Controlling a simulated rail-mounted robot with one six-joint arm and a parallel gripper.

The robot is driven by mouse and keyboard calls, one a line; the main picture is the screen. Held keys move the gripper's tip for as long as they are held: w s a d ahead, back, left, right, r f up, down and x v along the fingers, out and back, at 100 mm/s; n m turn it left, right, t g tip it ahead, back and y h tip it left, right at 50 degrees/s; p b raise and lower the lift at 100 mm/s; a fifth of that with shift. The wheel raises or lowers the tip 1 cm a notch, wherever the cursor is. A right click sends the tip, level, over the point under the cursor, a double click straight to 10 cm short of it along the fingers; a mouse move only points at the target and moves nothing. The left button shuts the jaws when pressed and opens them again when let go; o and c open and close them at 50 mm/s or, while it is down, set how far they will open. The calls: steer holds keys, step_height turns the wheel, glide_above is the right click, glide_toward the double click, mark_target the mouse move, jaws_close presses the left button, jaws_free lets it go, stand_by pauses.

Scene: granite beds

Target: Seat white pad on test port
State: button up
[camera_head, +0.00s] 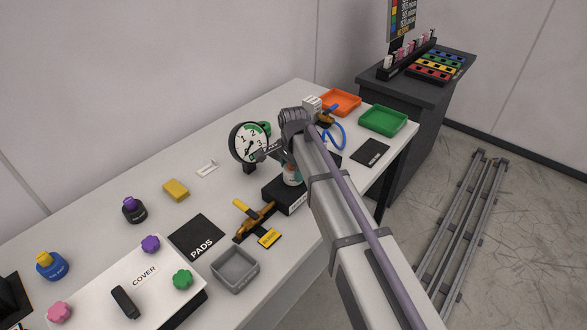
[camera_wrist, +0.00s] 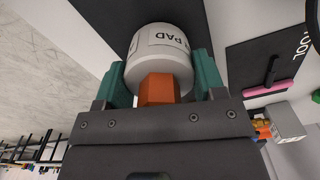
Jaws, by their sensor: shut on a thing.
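The white pad (camera_wrist: 160,55) is a short white cylinder with a "PAD" label and an orange six-sided part (camera_wrist: 160,90) on its near side. My gripper (camera_wrist: 165,80) is shut on it, with a teal finger on each side. In the head view a small white and teal shape at my gripper (camera_head: 291,175) shows beside my arm, above a black block (camera_head: 283,196); my arm hides part of both. I cannot tell whether the pad touches the block. No test port can be made out for sure; the black block may carry it.
A round gauge (camera_head: 249,143) stands left of my arm. A yellow-handled fitting (camera_head: 254,220) lies before the block. A black PADS mat (camera_head: 196,237), grey tray (camera_head: 235,270), white COVER box (camera_head: 135,285), orange tray (camera_head: 340,102) and green tray (camera_head: 382,120) share the table.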

steer(key=shift+f+b, duration=0.35)
steer(key=shift+f, duration=0.1)
steer(key=o, duration=1.2)
steer(key=shift+r, duration=0.1)
step_height(320, 180, up, 5)
steer(key=p, duration=0.5)
step_height(320, 180, up, 11)
steer(key=p, duration=1.1)
